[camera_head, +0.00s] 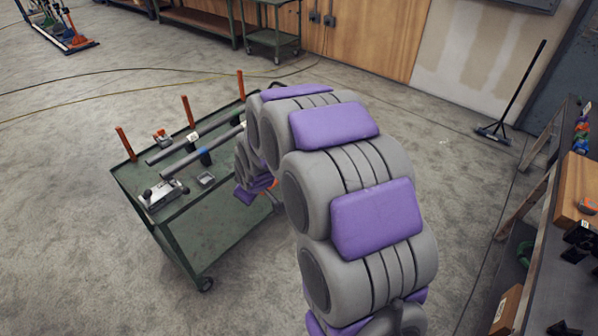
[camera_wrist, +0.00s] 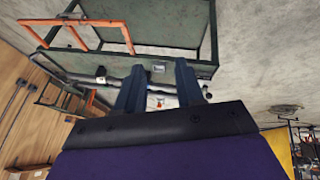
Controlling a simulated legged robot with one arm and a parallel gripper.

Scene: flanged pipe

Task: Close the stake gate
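A green cart (camera_head: 205,232) stands left of my arm in the head view, with orange stakes (camera_head: 187,111) upright along its far edge. In the wrist view the cart (camera_wrist: 207,68) is at the top, and an orange bar frame (camera_wrist: 90,21), apparently the stake gate, is at its upper left. I cannot tell whether the gate is open or closed. My gripper (camera_wrist: 160,82) has two dark fingers spread apart, with nothing seen held between them. In the head view my arm hides the gripper and the cart's right part.
Grey pipes (camera_head: 193,146) lie across the cart, with a metal clamp-like part (camera_head: 163,194) and a small square tray (camera_head: 206,178) near them. A workbench (camera_head: 545,260) stands at the right. Floor left of the cart is clear.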

